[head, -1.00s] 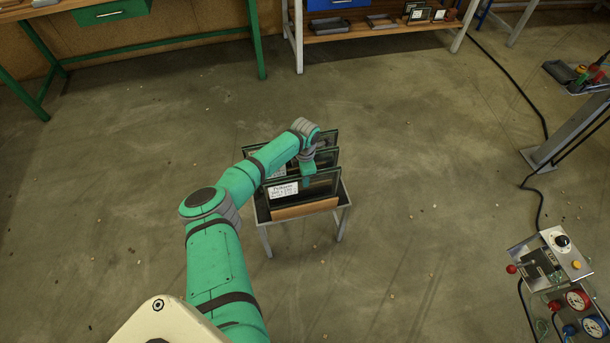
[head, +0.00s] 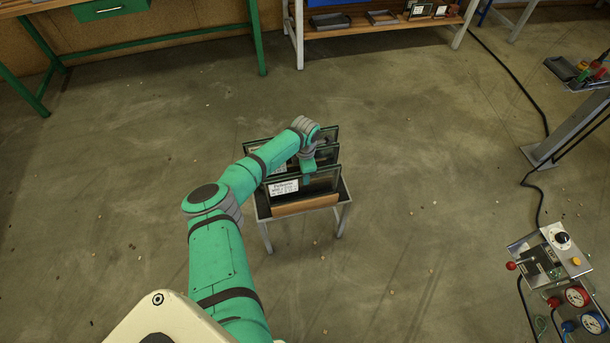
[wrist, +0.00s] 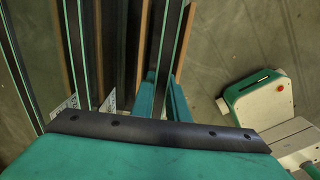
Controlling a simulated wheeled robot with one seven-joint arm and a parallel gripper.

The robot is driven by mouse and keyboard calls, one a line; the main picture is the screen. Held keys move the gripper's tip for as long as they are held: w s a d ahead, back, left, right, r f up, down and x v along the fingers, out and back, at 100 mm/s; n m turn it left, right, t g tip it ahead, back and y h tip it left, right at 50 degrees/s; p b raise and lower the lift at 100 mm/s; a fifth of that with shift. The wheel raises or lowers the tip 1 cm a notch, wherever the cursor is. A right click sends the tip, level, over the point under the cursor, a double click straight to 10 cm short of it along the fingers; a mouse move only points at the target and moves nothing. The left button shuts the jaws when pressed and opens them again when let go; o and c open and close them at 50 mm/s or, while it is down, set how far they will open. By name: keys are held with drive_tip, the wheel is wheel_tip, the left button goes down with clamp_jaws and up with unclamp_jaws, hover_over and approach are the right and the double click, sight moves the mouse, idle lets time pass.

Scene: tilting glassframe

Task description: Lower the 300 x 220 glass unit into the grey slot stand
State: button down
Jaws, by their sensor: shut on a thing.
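The grey slot stand (head: 262,207) is a small low table with metal legs and brown slats, in the middle of the head view. Several dark-framed glass units stand on edge there. My gripper (head: 307,180) is shut on the top edge of the front glass unit (head: 322,184), which has a white label too small to read surely. In the wrist view my fingers (wrist: 165,88) straddle this unit (wrist: 167,35). It looks upright, lined up between two brown slats. Its lower edge is hidden behind the front slat in the head view, so I cannot tell whether it is seated.
Other glass units (head: 330,134) stand close behind the held one. A control panel with gauges (head: 560,265) is at the right, with a black cable on the floor. A green bench (head: 160,43) and a shelf rack (head: 380,33) are at the back. Floor around the stand is clear.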

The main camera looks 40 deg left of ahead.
drive_tip(key=shift+w, duration=0.1)
drive_tip(key=c, duration=1.6)
unclamp_jaws()
drive_tip(key=shift+f, duration=0.1)
drive_tip(key=shift+c, duration=0.2)
drive_tip(key=shift+f, duration=0.1)
wheel_tip(320, 180, up, 11)
